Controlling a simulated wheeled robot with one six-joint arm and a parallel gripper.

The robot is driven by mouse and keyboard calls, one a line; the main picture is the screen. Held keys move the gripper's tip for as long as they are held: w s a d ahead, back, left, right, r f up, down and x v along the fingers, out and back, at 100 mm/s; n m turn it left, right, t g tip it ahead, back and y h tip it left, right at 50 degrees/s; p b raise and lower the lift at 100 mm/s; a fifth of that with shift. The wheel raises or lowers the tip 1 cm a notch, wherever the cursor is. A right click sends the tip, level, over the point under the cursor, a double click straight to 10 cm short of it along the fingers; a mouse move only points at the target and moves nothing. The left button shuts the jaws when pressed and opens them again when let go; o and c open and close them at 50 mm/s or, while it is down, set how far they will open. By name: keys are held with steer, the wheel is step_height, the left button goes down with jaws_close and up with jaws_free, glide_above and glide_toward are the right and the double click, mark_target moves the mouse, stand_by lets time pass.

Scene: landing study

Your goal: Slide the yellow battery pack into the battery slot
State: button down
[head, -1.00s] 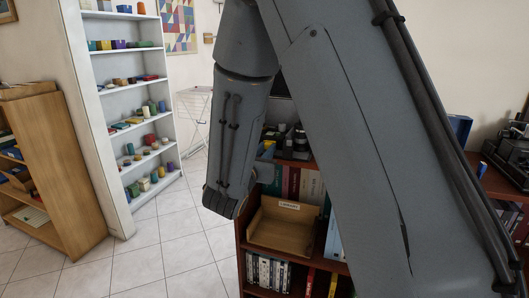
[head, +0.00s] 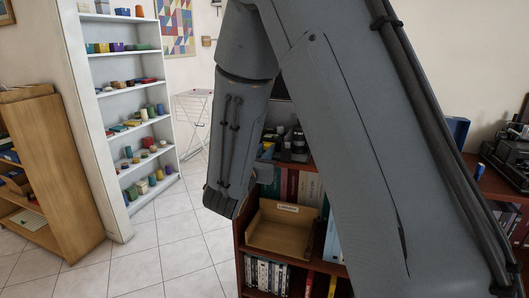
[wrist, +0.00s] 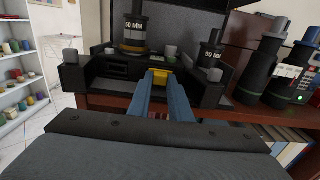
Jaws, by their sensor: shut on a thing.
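In the wrist view my gripper (wrist: 160,88) has two blue fingers, shut on the yellow battery pack (wrist: 160,75). Only a small part of the pack shows between the fingertips. The fingers point at the front of a black device (wrist: 105,68) on a reddish-brown shelf. The pack is at or close to that front; I cannot tell whether it touches or is partly inside. The battery slot cannot be made out clearly, as the pack and fingers cover that area. In the head view my arm hides most of the gripper area.
Black cylinders (wrist: 260,70) stand right of the device in the wrist view. The head view shows a brown wooden tray (head: 280,232) and books on lower shelves. A white shelf (head: 132,75) with small coloured objects stands left. Tiled floor (head: 175,235) is open between.

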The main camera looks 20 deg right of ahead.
steer(key=c, duration=1.5)
jaws_free()
steer(key=shift+w, duration=0.1)
steer(key=shift+c, duration=0.2)
